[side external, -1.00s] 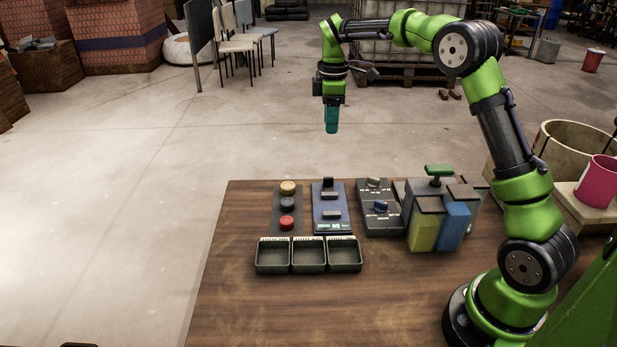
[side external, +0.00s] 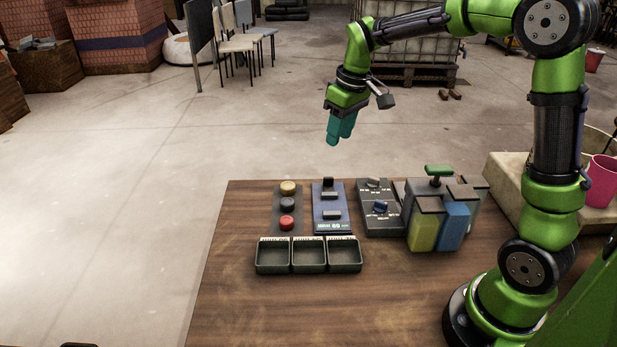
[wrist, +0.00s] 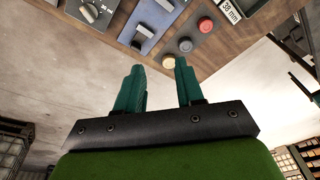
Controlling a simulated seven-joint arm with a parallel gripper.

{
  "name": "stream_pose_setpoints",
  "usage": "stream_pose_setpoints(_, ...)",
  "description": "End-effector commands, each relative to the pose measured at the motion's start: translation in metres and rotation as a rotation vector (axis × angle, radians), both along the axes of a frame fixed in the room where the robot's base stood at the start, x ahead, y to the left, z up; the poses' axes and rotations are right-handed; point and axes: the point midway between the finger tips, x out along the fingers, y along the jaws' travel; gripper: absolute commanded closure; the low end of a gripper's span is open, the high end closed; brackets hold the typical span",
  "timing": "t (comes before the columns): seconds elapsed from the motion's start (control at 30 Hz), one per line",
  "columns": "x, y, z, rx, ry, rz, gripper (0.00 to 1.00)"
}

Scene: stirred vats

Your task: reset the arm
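My gripper (side external: 340,127) has teal fingers and hangs in the air above and behind the back edge of the wooden table (side external: 240,310). It is tilted and touches nothing. In the wrist view the two fingers (wrist: 159,88) stand apart with nothing between them, so it is open and empty. Beyond the fingers, that view shows the table edge with the button panel and the blue switch panel.
On the table are a button panel with yellow, dark and red buttons (side external: 287,223), a blue switch panel (side external: 330,215), a dark knob box (side external: 379,214), colored vats (side external: 454,226) and three empty trays (side external: 309,256). A pink bucket (side external: 602,181) stands right. The table's front is clear.

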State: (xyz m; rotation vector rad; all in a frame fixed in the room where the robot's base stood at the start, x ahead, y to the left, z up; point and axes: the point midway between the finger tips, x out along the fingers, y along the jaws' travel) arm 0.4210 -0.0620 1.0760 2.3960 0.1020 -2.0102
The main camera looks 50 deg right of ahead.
Motion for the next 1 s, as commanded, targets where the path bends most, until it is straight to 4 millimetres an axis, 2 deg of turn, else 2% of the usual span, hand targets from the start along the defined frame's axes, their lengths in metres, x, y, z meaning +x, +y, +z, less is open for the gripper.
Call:
stream_pose_setpoints(0.03, -0.017, 0.012, 0.009, 0.018, -0.035, -0.057, 0.63)
stream_pose_setpoints(0.2, -0.075, 0.045, 0.024, 0.106, -0.145, -0.263, 0.63)
stream_pose_setpoints(0.4, -0.139, 0.074, 0.027, 0.220, -0.265, -0.412, 0.63)
stream_pose_setpoints(0.5, -0.163, 0.084, 0.025, 0.260, -0.314, -0.426, 0.63)
stream_pose_setpoints(0.67, -0.183, 0.093, 0.030, 0.286, -0.371, -0.396, 0.63)
stream_pose_setpoints(0.8, -0.186, 0.095, 0.038, 0.293, -0.406, -0.379, 0.63)
stream_pose_setpoints(1.0, -0.185, 0.095, 0.039, 0.293, -0.404, -0.376, 0.63)
